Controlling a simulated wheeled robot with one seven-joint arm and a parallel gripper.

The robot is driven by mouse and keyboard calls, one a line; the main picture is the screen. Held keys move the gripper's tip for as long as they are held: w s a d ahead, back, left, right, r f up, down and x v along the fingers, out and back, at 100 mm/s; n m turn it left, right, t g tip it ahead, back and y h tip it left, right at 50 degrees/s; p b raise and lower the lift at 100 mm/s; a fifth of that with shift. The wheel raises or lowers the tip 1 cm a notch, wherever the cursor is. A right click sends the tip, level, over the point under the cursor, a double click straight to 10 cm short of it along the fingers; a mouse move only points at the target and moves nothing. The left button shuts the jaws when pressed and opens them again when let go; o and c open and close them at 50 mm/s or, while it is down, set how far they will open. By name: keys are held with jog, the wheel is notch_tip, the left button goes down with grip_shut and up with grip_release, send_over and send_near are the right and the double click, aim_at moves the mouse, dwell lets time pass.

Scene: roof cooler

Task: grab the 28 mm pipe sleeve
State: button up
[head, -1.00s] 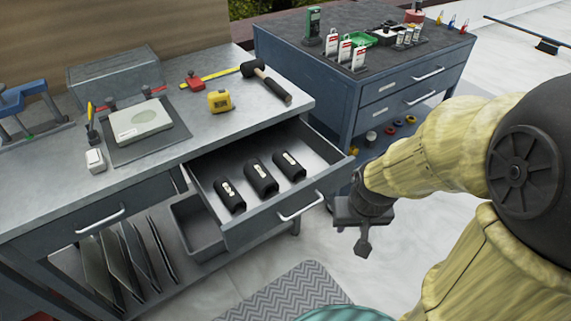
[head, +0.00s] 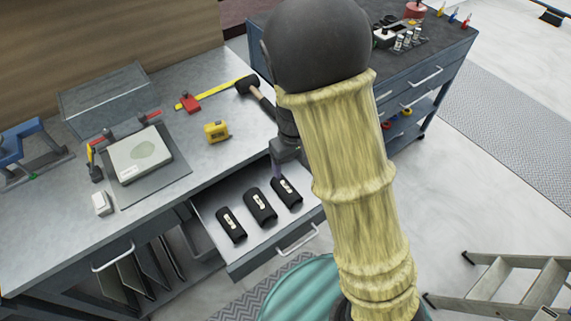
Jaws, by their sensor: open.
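Three black pipe sleeves with white labels lie in a row in the open drawer (head: 272,238): a left one (head: 234,234), a middle one (head: 264,214) and a right one (head: 292,200). The labels are too small to read, so I cannot tell which is the 28 mm sleeve. My gripper (head: 279,172) is open, pointing down over the drawer's right part, just behind and above the right sleeve. My arm hides part of the gripper and the drawer's right end. I cannot tell whether the fingers touch anything.
On the workbench (head: 215,160) are a yellow tape measure (head: 217,131), a mallet (head: 248,86), a flat device (head: 140,154) on a dark mat and a grey box (head: 105,98). A second cabinet (head: 425,85) stands behind my arm. A stepladder (head: 510,280) stands at lower right.

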jog(key=shift+w+a+r, duration=0.3)
jog(key=shift+w+a, duration=0.1)
jog(key=b, duration=0.1)
send_near(290, 192)
jog(key=f, duration=0.5)
jog(key=shift+a+f, duration=0.2)
jog(key=shift+f, duration=0.05)
jog(key=shift+d+f+b, duration=0.15)
jog(key=shift+f, duration=1.15)
jog(key=shift+d+f+b, duration=0.1)
jog(key=shift+f+b, duration=0.05)
jog(key=shift+f, duration=1.15)
